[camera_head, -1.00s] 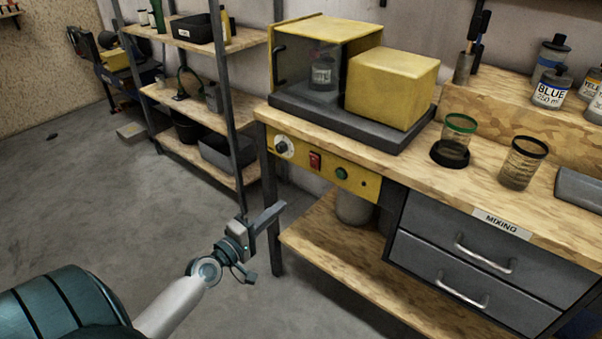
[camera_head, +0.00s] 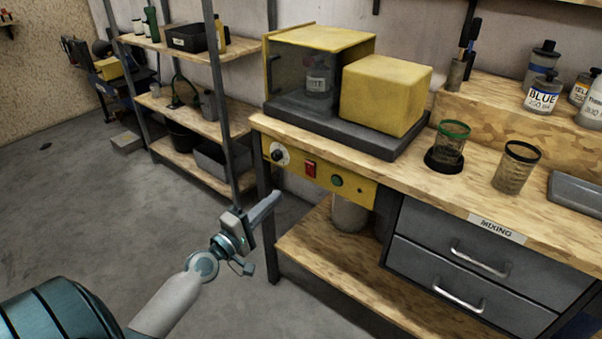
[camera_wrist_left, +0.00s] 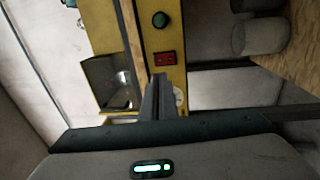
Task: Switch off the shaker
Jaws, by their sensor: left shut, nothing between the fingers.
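The shaker (camera_head: 384,92) is a yellow housing with a dark clear-fronted chamber on a grey base; a small labelled bottle (camera_head: 318,79) is inside. On the yellow panel below the bench top are a dial (camera_head: 279,154), a red switch (camera_head: 310,169) and a green button (camera_head: 337,181). My left gripper (camera_head: 266,206) is shut and empty, below and left of the red switch and apart from it. In the left wrist view its fingers (camera_wrist_left: 160,97) point toward the red switch (camera_wrist_left: 165,58), with the dial (camera_wrist_left: 179,97) partly hidden beside them. My right gripper is out of view.
A bench leg (camera_head: 264,180) stands close to my gripper. A lower wooden shelf (camera_head: 320,245) holds a pale container (camera_head: 349,213). Shelving (camera_head: 190,115) stands at the left. Grey drawers (camera_head: 470,260) are at the right. Floor at left is open.

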